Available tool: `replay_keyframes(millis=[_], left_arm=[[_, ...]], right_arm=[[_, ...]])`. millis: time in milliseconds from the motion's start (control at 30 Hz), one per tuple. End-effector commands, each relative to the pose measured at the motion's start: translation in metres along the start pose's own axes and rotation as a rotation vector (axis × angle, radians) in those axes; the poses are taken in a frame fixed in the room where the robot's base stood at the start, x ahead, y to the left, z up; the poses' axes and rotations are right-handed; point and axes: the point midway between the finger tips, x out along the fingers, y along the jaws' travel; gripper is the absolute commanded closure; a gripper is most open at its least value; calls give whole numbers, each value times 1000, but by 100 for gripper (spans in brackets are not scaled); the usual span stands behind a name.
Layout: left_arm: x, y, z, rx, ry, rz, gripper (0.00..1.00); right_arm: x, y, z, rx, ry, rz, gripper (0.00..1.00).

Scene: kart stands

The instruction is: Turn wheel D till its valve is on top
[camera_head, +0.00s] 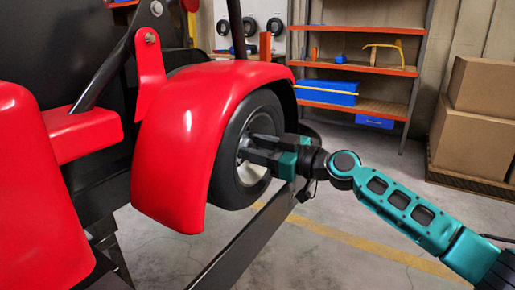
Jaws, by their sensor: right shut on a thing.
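A black-tyred wheel (229,166) with a silver rim sits under a red fender (188,130) of the kart. No letter shows on it, so I cannot tell if it is wheel D. My right gripper (254,148) reaches in from the right, its dark fingers at the wheel's rim, shut on a part of the wheel. The fingers hide part of the rim and hub. I cannot make out the valve or where it stands. My left gripper is not in view.
A dark beam (245,240) runs below the wheel. Red bodywork (40,190) fills the left. Shelves (365,68) with a blue bin (325,92) stand behind, and cardboard boxes (478,120) stand at right. The floor at lower right is open.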

Motion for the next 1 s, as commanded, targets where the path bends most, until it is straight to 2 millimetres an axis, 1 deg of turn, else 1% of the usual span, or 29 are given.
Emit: replay_keyframes(millis=[33, 100, 467, 733, 1000], left_arm=[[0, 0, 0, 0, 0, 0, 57], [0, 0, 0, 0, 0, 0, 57], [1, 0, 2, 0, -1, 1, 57], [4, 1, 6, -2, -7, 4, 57], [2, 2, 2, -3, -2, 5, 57]], right_arm=[[0, 0, 0, 0, 0, 0, 95], [0, 0, 0, 0, -1, 0, 100], [0, 0, 1, 33, -1, -1, 100], [0, 1, 2, 186, 0, 1, 100], [0, 2, 2, 391, -1, 2, 100]])
